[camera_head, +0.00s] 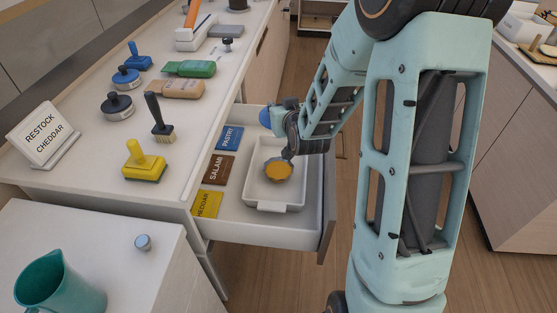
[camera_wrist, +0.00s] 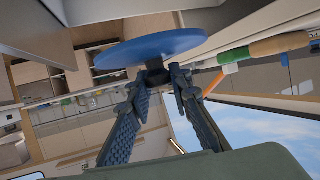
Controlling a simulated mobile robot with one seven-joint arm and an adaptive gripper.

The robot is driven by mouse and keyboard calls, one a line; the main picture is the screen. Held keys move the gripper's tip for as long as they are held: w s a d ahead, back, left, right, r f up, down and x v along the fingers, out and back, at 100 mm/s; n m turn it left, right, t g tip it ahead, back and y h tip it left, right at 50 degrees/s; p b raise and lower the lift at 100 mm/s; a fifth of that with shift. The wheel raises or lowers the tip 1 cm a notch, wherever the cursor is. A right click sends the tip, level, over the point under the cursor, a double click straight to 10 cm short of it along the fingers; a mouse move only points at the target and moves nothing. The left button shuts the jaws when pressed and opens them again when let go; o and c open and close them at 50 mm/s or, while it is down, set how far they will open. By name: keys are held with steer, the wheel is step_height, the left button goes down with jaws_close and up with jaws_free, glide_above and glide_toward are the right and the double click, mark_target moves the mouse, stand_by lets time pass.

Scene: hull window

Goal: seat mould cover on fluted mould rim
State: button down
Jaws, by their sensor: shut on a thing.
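A blue round disc, which looks like the mould cover (camera_wrist: 150,50), fills the upper middle of the wrist view. My gripper (camera_wrist: 158,80) is shut on the dark knob under it in that view. In the head view my gripper (camera_head: 280,119) is above the open drawer, and only a small blue part of the cover (camera_head: 265,118) shows at its left. A small orange round thing, perhaps the fluted mould (camera_head: 278,170), sits in a white tray in the drawer, below my gripper. Its rim is too small to make out, and part of my gripper partly overlaps the tray's upper side.
The white tray (camera_head: 275,206) lies in the open drawer beside blue, brown and yellow labelled cards (camera_head: 217,169). The counter left holds brushes, stamps, a yellow-handled scrubber (camera_head: 145,165) and a sign (camera_head: 45,135). A teal jug (camera_head: 60,285) stands on the near surface.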

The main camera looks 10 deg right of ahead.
step_height(320, 180, down, 15)
steer(key=b, duration=0.9)
steer(key=shift+y, duration=0.3)
steer(key=shift+a+f+b, duration=0.1)
steer(key=shift+b, duration=0.35)
step_height(320, 180, down, 4)
steer(key=b, duration=0.4)
steer(key=shift+b, duration=0.75)
stand_by(0.6)
steer(key=shift+f+b, duration=1.25)
steer(key=shift+b, duration=0.5)
stand_by(2.0)
